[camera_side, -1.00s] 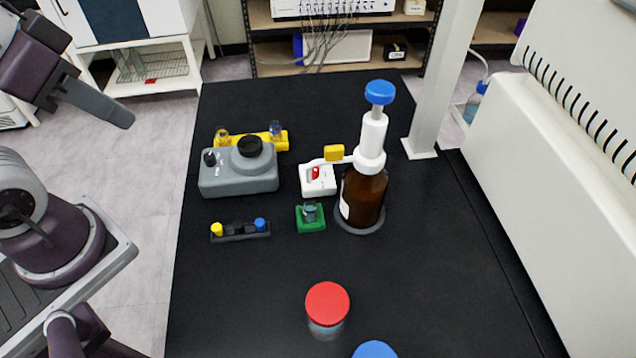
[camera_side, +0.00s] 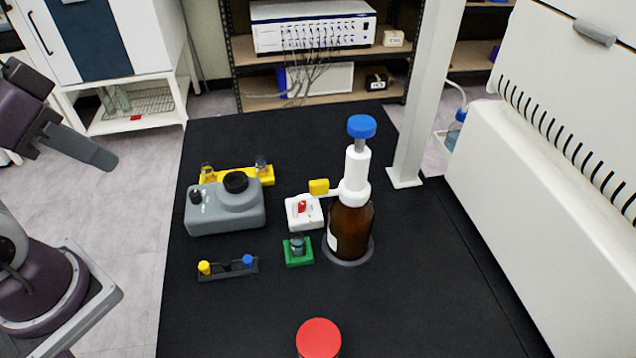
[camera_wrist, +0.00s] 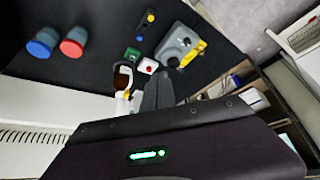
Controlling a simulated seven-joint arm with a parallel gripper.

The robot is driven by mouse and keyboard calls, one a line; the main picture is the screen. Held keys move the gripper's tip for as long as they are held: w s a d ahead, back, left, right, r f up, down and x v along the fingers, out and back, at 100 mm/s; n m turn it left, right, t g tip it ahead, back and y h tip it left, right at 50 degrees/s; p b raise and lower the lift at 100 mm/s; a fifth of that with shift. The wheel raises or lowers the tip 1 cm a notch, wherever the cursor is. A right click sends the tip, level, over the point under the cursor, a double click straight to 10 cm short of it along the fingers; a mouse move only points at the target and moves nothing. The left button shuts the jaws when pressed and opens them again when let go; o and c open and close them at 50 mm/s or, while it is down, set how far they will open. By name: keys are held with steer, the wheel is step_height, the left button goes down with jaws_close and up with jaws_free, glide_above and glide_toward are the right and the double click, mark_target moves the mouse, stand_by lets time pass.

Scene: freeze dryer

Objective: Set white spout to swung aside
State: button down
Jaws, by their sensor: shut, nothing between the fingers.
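The white spout (camera_side: 335,191) sticks out to the left from the white pump head (camera_side: 355,175) of a brown bottle (camera_side: 350,228) in the side view. A yellow tip (camera_side: 319,187) is at its end, above and behind a small white box with a red part (camera_side: 304,211). The bottle stands upright on a grey round base and has a blue knob (camera_side: 362,126) on top. In the wrist view the bottle (camera_wrist: 122,78) is small and partly hidden. My gripper (camera_side: 108,162) is shut and empty, off the table's left side, well apart from the spout; its fingers show in the wrist view (camera_wrist: 158,88).
A grey device (camera_side: 225,208), a yellow rack (camera_side: 236,176), a black rack (camera_side: 228,268) and a green holder (camera_side: 298,251) stand left of the bottle. A red-capped jar (camera_side: 318,338) is in front. A white post (camera_side: 425,100) rises behind right, beside a large white machine (camera_side: 560,210).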

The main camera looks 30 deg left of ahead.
steer(key=c, duration=2)
jaws_free()
steer(key=o, duration=0.6)
steer(key=w, duration=0.1)
steer(key=w+d+m, duration=0.1)
steer(key=w, duration=0.1)
steer(key=w+m, duration=0.1)
steer(key=w, duration=0.1)
steer(key=shift+w+d+g, duration=0.1)
steer(key=shift+d+g, duration=0.2)
steer(key=shift+d, duration=0.1)
steer(key=shift+c, duration=0.2)
steer(key=m+g+h, duration=0.2)
steer(key=m+h, duration=0.1)
steer(key=m, duration=0.4)
glide_above(318, 182)
steer(key=s+a, duration=0.2)
step_height(318, 182, down, 8)
steer(key=shift+f, duration=0.15)
steer(key=x, duration=0.5)
steer(key=shift+w+d+f, duration=0.15)
steer(key=shift+f, duration=0.15)
steer(key=shift+w+d+f, duration=0.1)
steer(key=shift+f, duration=0.3)
